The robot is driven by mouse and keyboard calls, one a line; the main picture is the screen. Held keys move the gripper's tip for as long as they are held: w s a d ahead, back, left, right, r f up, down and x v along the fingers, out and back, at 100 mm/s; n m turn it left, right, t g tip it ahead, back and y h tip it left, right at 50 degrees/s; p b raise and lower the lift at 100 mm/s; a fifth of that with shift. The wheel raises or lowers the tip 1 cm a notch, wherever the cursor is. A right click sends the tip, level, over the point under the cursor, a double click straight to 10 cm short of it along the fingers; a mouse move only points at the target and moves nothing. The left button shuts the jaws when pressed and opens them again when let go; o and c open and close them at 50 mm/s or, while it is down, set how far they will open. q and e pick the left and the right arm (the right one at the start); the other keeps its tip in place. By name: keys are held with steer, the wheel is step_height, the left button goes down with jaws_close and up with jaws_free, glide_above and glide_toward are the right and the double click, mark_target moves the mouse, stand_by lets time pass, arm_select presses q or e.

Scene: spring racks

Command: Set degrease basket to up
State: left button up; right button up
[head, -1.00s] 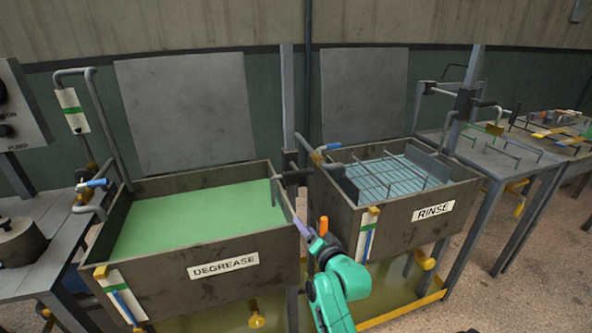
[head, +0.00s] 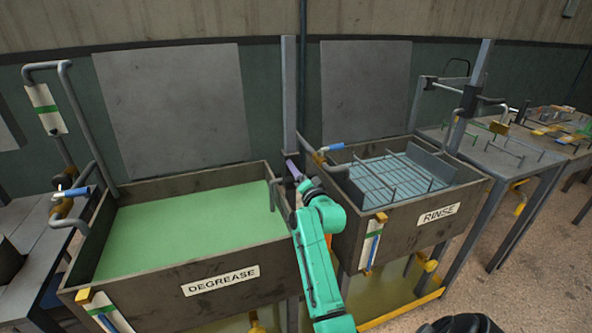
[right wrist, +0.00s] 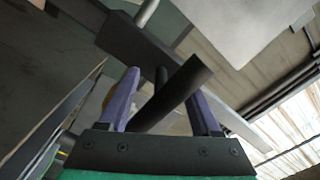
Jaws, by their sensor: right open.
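The degrease tank (head: 190,268) holds green liquid (head: 190,225); no basket shows above it. A grey upright post (head: 288,90) stands at the tank's back right, and a bent grey rod (head: 272,190) drops from beside it into the liquid. My right gripper (head: 293,168) is at this post with its purple fingers. In the right wrist view, a dark round handle (right wrist: 178,92) lies slanted between the open fingers (right wrist: 163,105), attached to a dark block (right wrist: 140,45). I cannot tell if a finger touches it. My left gripper is not in view.
The rinse tank (head: 440,232), with a wire basket (head: 395,175) at its top, stands close right of my right arm. Pipes with a blue-handled valve (head: 72,192) rise at the left. A side table (head: 490,150) stands farther right.

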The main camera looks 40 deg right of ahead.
steer(key=shift+w+d, duration=0.1)
steer(key=shift+w, duration=0.2)
jaws_close()
stand_by(1.3)
